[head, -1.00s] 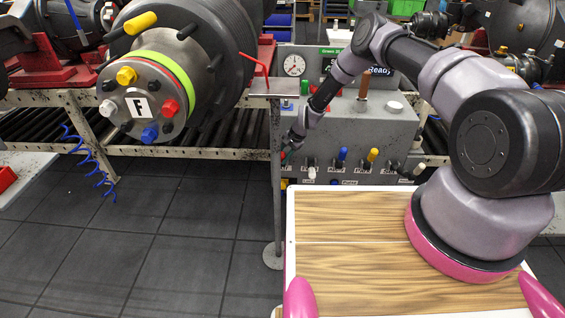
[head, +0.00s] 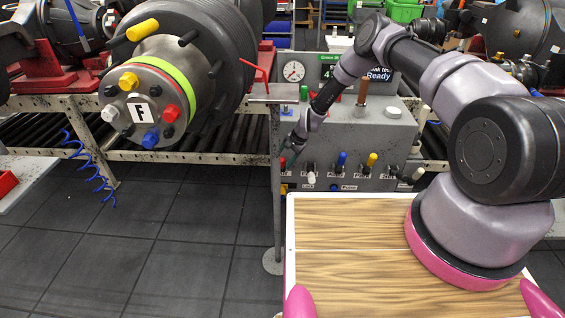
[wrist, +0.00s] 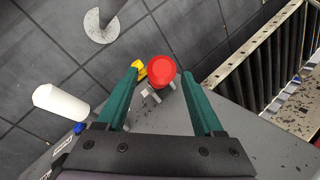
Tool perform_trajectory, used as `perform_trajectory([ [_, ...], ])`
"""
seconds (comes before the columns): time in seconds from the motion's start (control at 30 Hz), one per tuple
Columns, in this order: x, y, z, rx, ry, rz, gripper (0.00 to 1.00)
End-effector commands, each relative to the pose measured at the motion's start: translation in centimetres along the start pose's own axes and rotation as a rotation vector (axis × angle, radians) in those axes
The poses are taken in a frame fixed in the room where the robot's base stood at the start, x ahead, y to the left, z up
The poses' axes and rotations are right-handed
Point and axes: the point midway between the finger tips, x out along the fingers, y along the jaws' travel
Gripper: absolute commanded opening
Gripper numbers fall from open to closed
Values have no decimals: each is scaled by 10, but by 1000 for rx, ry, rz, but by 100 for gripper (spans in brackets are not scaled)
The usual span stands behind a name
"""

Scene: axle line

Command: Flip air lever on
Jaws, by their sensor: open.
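My gripper (head: 289,152) is at the left end of the grey control panel's front, by the leftmost of its row of levers. In the wrist view its two green fingers are open, and a red round knob (wrist: 161,69) shows between their tips, with a gap on each side. The knob's lever is mostly hidden in the head view, and I cannot read its label, so I cannot confirm it is the air lever. Other levers in the row have a white handle (head: 311,177) hanging low, a blue handle (head: 342,158) and a yellow handle (head: 372,159) upright.
A gauge (head: 293,71) and a screen showing "Ready" (head: 379,75) stand above the panel. A metal post (head: 276,180) stands just left of my gripper.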

Motion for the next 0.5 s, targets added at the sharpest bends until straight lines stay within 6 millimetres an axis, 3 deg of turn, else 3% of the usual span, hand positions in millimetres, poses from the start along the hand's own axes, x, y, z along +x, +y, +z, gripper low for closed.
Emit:
perform_trajectory([
  [0.3,-65,0,-1,1,2,-1,69],
  [0.5,-85,0,0,-1,0,0,69],
])
